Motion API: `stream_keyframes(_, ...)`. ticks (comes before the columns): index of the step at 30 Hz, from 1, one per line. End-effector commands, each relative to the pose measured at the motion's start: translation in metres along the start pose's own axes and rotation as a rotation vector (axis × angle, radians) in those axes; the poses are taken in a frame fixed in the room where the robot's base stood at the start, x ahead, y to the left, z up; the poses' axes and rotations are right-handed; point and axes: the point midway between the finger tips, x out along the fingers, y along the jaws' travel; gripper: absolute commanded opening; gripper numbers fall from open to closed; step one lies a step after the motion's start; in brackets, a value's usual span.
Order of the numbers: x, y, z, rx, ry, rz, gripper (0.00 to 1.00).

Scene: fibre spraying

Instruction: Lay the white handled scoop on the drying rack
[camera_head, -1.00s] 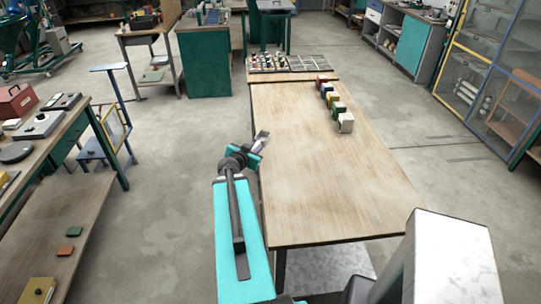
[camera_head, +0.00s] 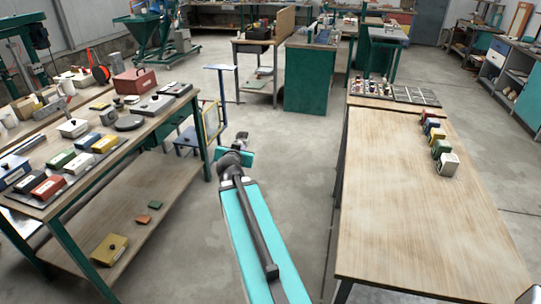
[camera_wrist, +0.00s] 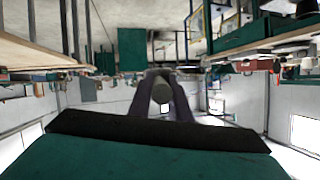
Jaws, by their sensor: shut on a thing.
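My gripper (camera_head: 241,145) is at the end of my teal arm, over the open floor between the left bench and the wooden table. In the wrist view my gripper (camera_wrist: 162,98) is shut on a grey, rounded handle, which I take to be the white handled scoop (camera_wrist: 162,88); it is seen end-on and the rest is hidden. In the head view only a small pale bit shows at the fingertips. I cannot pick out the drying rack for certain; a flat dark gridded tray (camera_head: 415,95) lies at the wooden table's far end.
The wooden table (camera_head: 410,220) on the right is mostly bare, with a row of coloured blocks (camera_head: 437,142) and several small bottles (camera_head: 372,88). The left bench (camera_head: 95,172) is crowded with boxes, a lidded white dish (camera_head: 73,128) and a red case (camera_head: 134,82). A blue-framed stand (camera_head: 212,120) stands beyond it.

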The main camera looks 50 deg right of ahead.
Motion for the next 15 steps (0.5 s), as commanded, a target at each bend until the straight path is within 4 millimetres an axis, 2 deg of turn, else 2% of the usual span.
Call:
stream_keyframes(1, -0.005, -0.023, 0.004, -0.014, -0.005, -0.037, 0.0)
stream_keyframes(3, -0.014, -0.051, 0.008, -0.032, -0.016, -0.086, 0.0)
stream_keyframes(8, -0.038, -0.115, 0.018, -0.079, -0.039, -0.197, 0.0)
stream_keyframes(15, -0.085, -0.206, 0.035, -0.148, -0.076, -0.365, 0.0)
